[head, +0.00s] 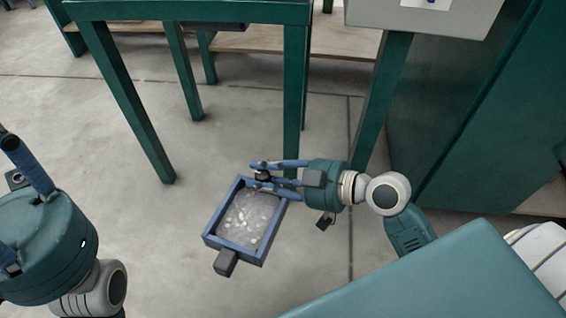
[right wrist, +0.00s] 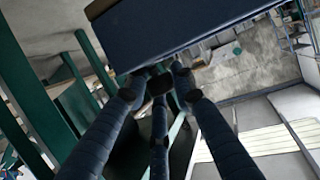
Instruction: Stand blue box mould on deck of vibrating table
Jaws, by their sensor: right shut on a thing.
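The blue box mould (head: 211,221) hangs above the floor in the head view, open side up, with pale grey mix and white lumps in it. Dark grey blocks stick out at its near and far ends. My right gripper (head: 262,178) is shut on the far block. In the right wrist view the mould's dark blue wall (right wrist: 185,32) fills the top, beyond the fingertips. My left gripper (head: 14,200) is at the left edge, fingers spread and empty, partly cut off. A green table (head: 130,105) stands behind the mould, perhaps the vibrating table; its deck is mostly out of view.
A green table leg (head: 295,95) stands just behind my right gripper. A grey box (head: 425,18) on a green post is at the top right, beside a large green cabinet (head: 480,110). A teal surface (head: 430,285) fills the lower right. The concrete floor (head: 165,235) is clear around the mould.

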